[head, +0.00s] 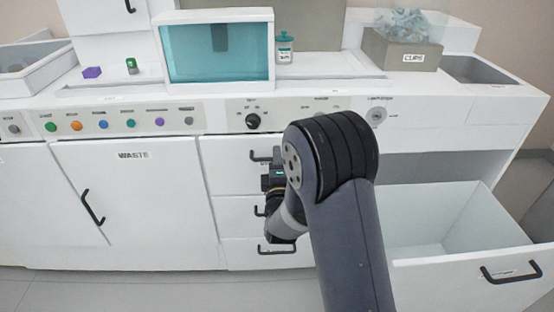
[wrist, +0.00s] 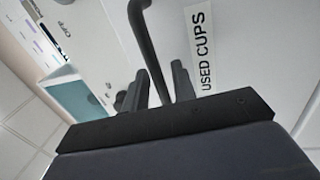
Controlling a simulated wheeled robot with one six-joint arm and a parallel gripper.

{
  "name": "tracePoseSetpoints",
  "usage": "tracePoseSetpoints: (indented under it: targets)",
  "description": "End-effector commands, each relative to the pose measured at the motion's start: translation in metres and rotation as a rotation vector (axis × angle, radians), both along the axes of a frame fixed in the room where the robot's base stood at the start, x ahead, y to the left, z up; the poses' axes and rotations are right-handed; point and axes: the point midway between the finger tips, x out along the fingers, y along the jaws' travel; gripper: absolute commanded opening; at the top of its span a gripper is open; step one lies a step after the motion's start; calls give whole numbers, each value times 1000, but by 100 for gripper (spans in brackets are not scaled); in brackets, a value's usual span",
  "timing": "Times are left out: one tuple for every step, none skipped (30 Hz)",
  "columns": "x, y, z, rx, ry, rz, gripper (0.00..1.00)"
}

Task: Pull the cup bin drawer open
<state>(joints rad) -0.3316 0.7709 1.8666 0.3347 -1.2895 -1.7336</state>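A white drawer front labelled USED CUPS (wrist: 202,48) fills much of the wrist view, with a black bar handle (wrist: 153,62) beside the label. In the head view the upper drawer of the middle stack (head: 226,165), partly behind my arm, appears to be this one, and it looks shut. My gripper (wrist: 160,88) is at the handle, one finger on each side of the bar. The fingers are apart, and I see no clear grip on the bar. In the head view my gripper (head: 270,181) is small and its fingertips are not clear.
A large drawer (head: 440,235) at the right stands open, its front and handle (head: 511,272) jutting out. The WASTE door (head: 140,195) is at the left. More drawer handles (head: 277,250) lie below my gripper. A teal-windowed box (head: 215,50) stands on the counter.

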Motion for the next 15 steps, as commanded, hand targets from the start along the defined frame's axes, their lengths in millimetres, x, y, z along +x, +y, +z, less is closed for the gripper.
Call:
tracePoseSetpoints:
  targets:
    - [0,0,0,0,0,0,26]
    - [0,0,0,0,0,0,23]
    - [0,0,0,0,0,0,20]
    - [0,0,0,0,0,0,18]
    - [0,0,0,0,0,0,15]
    - [0,0,0,0,0,0,12]
    - [0,0,0,0,0,0,9]
    - [0,0,0,0,0,0,7]
    - [0,0,0,0,0,0,4]
    - [0,0,0,0,0,0,1]
    - [0,0,0,0,0,0,0]
    - [0,0,0,0,0,0,0]
    - [0,0,0,0,0,0,0]
    - [0,0,0,0,1,0,0]
    - [0,0,0,0,1,0,0]
